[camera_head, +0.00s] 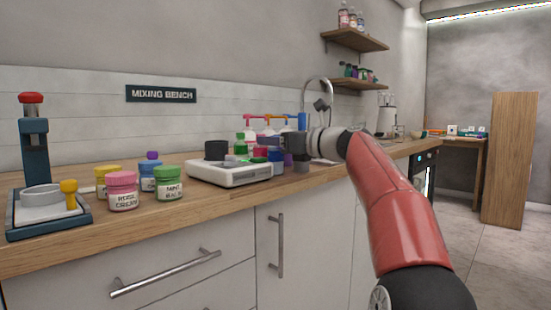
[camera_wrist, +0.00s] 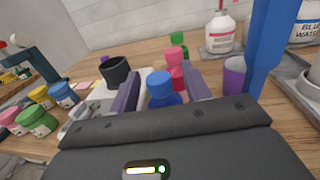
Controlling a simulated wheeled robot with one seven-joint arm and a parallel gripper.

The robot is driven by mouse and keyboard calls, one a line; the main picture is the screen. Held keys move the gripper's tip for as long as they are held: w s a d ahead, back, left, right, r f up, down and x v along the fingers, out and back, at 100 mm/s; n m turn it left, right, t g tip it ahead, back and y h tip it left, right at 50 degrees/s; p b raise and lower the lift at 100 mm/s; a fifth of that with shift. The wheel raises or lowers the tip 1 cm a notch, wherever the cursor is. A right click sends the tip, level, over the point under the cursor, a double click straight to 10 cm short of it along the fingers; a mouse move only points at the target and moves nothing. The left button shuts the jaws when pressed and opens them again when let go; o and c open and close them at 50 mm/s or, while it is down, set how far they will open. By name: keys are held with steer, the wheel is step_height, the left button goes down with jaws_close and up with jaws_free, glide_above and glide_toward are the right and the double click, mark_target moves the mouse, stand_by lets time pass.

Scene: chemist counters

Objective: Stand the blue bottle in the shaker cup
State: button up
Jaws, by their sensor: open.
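A blue bottle (camera_wrist: 162,90) with a round blue cap stands between the two fingers of my gripper (camera_wrist: 161,82) in the wrist view. The fingers are open, one on each side of it, and I cannot tell whether they touch it. In the head view the blue bottle (camera_head: 276,154) is partly hidden by my gripper (camera_head: 287,147). A dark open cup, which looks like the shaker cup (camera_head: 217,150), sits on a white device on the counter. It also shows in the wrist view (camera_wrist: 116,71), left of my gripper. Its inside is not clearly visible.
The white device (camera_head: 232,176) stands on the wooden counter. A pink bottle (camera_wrist: 174,62) and a green bottle (camera_wrist: 178,43) stand beyond the blue bottle. A purple cup (camera_wrist: 234,76) is close on the right. Several labelled jars (camera_head: 122,190) and a press (camera_head: 35,150) stand at left.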

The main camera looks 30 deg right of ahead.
jaws_close()
